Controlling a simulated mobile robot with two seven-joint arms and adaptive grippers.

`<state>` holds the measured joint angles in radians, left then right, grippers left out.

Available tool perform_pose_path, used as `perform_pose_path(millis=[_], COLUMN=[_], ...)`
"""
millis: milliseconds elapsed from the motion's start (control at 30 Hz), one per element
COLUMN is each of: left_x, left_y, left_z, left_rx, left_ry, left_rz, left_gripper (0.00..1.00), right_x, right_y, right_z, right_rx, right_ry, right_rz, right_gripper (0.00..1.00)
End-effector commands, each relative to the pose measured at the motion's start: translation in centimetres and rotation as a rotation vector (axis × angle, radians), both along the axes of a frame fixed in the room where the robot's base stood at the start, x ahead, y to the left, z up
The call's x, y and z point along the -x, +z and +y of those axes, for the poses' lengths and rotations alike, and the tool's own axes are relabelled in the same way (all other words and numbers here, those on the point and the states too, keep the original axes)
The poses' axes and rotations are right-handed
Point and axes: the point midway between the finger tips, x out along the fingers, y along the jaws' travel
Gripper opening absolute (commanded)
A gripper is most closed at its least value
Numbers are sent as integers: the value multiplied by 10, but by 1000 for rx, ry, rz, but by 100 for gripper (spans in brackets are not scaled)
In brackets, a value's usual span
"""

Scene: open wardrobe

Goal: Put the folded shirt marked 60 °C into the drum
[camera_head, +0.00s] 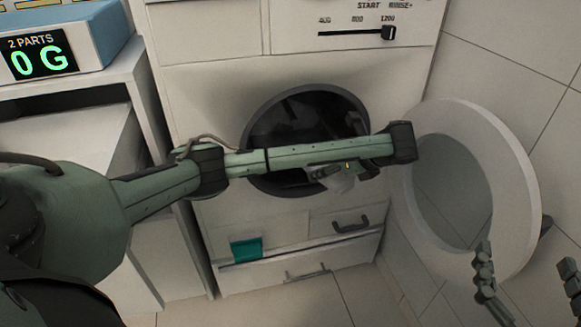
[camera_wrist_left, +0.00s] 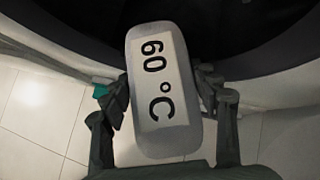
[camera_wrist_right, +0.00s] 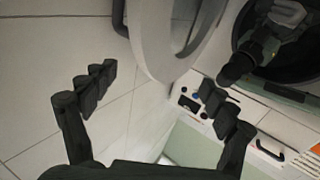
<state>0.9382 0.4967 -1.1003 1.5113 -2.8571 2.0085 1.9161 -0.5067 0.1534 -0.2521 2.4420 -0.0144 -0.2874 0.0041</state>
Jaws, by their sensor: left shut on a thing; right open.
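The folded shirt (camera_wrist_left: 160,130), a pale grey block marked 60 °C, is between the fingers of my left gripper (camera_wrist_left: 163,95), which is shut on it. In the head view the left gripper (camera_head: 335,172) is in front of the lower part of the drum opening (camera_head: 285,122), and only a pale bit of the shirt (camera_head: 343,184) shows below it. In the left wrist view the dark opening (camera_wrist_left: 240,30) lies just beyond the shirt's far end. My right gripper (camera_head: 528,275) is open and empty, low at the right; its fingers also show in the right wrist view (camera_wrist_right: 158,97).
The round door (camera_head: 520,190) stands open to the right of the opening, near my right gripper. Below are a drawer handle (camera_head: 350,222) and a teal item (camera_head: 246,248). My left arm crosses before the machine.

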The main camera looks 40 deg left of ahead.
Motion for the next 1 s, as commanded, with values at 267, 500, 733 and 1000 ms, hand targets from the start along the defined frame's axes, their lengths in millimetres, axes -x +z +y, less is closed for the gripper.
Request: perform_pose_path(millis=[267,500,733,1000], left_x=[0,-9,-28,-49], left_y=[-24,-26,-25,-25], left_z=[0,32,91,153], left_rx=[-1,-3,-3,-1], left_ry=[0,5,5,3], left_rz=[0,-2,0,0], left_gripper=[26,26,26,26], right_x=[34,45,48,53], right_y=[87,107,112,119], right_z=[17,13,12,8], right_rx=[-176,-221,-228,-243], right_ry=[56,58,56,53], right_rz=[-383,-505,-534,-592], right_gripper=[85,85,85,85])
